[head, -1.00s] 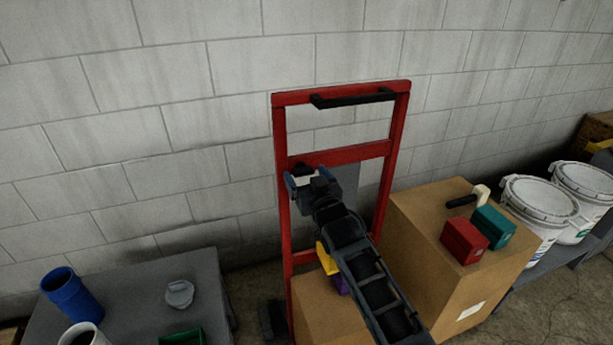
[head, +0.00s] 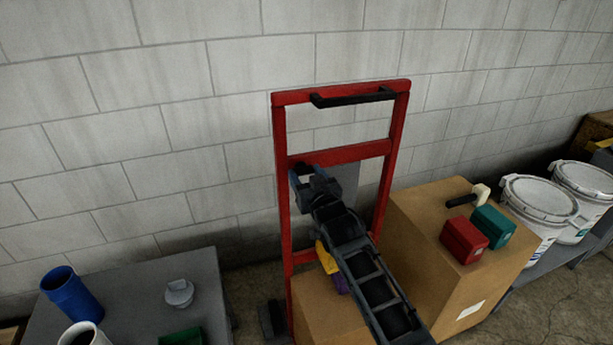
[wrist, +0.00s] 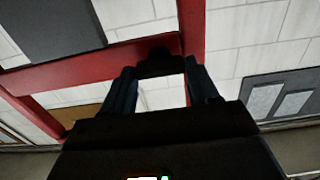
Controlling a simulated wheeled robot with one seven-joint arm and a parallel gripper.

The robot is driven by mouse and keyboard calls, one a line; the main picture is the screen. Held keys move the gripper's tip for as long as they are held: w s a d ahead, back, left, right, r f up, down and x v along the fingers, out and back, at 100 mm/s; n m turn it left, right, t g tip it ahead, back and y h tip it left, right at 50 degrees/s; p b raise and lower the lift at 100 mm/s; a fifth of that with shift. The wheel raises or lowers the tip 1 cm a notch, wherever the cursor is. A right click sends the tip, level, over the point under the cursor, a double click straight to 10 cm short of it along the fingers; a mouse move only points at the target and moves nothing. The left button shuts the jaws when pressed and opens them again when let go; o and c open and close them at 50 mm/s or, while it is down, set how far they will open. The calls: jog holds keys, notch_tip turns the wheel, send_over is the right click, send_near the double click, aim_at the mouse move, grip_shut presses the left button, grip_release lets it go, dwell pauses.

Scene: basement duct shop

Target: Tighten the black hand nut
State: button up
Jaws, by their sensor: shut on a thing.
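The black hand nut (wrist: 159,62) sits against the red frame in the wrist view, between my two blue fingertips. In the head view my gripper hides it. My gripper (head: 302,173) is at the left upright of the red hand truck (head: 398,128), by the middle crossbar. In the wrist view my gripper (wrist: 160,74) has one finger on each side of the nut and is shut on it. How far the nut is screwed in cannot be told.
A cardboard box (head: 415,225) at the right bears a red block (head: 464,240), a teal block (head: 494,227) and a black-handled mallet (head: 480,194). White buckets (head: 535,205) stand farther right. A grey table (head: 215,285) with a blue cup (head: 70,295) is at left.

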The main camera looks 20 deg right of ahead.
jog(key=shift+f+m, duration=0.1)
jog(key=shift+m, duration=0.2)
jog(key=m+b, duration=0.2)
jog(key=shift+f+m, duration=0.1)
jog(key=shift+m, duration=0.3)
jog(key=m+b, duration=0.1)
jog(key=m, duration=0.4)
jog(key=shift+d, duration=0.1)
jog(key=m, duration=0.5)
jog(key=shift+d+m+p, duration=0.1)
jog(key=shift+m+p, duration=0.6)
jog(key=shift+m, duration=1.5)
jog(key=o, duration=1.1)
jog(key=shift+c, duration=0.2)
